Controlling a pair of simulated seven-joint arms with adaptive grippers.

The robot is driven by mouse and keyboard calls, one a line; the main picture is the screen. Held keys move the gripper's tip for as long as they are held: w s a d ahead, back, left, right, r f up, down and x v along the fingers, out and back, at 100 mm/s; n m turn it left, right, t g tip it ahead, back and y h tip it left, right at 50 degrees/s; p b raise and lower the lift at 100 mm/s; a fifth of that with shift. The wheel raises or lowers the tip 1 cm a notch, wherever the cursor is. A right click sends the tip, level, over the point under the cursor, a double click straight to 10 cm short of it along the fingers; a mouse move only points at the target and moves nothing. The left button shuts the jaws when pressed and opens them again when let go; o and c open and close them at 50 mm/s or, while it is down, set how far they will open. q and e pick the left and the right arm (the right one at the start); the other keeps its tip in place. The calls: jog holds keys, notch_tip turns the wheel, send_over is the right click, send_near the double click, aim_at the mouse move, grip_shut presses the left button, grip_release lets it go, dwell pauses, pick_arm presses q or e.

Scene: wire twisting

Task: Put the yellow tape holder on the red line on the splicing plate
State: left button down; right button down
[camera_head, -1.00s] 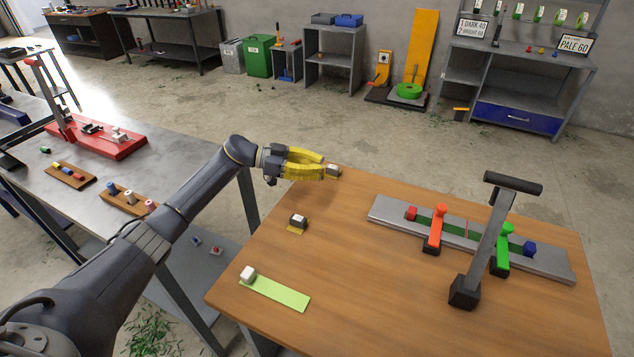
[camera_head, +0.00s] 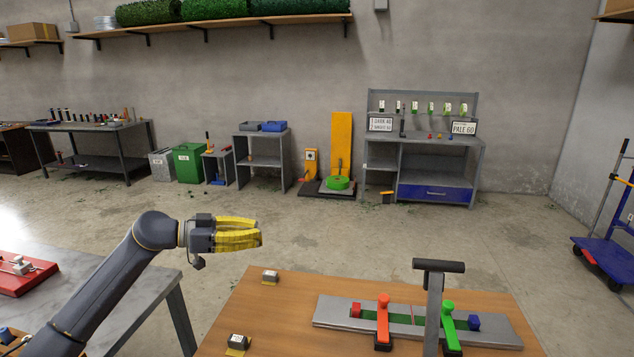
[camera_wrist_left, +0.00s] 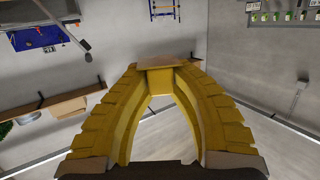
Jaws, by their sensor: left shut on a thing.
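My left gripper (camera_head: 258,232), with yellow fingers, is in the air beyond the wooden table's left edge. In the left wrist view its fingertips (camera_wrist_left: 160,76) close on a small yellow piece with a flat brown top edge (camera_wrist_left: 167,61); I cannot tell its full shape. The grey splicing plate (camera_head: 337,312) lies on the table, with a green strip and a thin red line (camera_head: 411,315) near its middle. A darker one (camera_head: 238,341) stands nearer. My right gripper is out of view.
On the plate are a red block (camera_head: 356,310), an orange clamp (camera_head: 383,318), a green clamp (camera_head: 449,322) and a blue block (camera_head: 474,322). A grey bench stands left.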

pick_arm(q)
jog(key=s+a+f+n+t+y, duration=0.1)
jog(key=s+f+t, duration=0.1)
jog(key=s+f, duration=0.6)
jog(key=s+a+f+n+t+y, duration=0.1)
jog(key=s+f+n, duration=0.1)
jog(key=s+f, duration=0.65)
notch_tip(320, 180, up, 14)
jog(key=n+t+y, duration=0.1)
jog(key=n+t, duration=0.1)
send_over(242, 316)
notch_tip(242, 316, down, 15)
jog(key=shift+f, duration=2.75)
jog(key=shift+f, duration=0.15)
jog(key=c, duration=1.3)
grip_release()
jog(key=shift+c, duration=0.2)
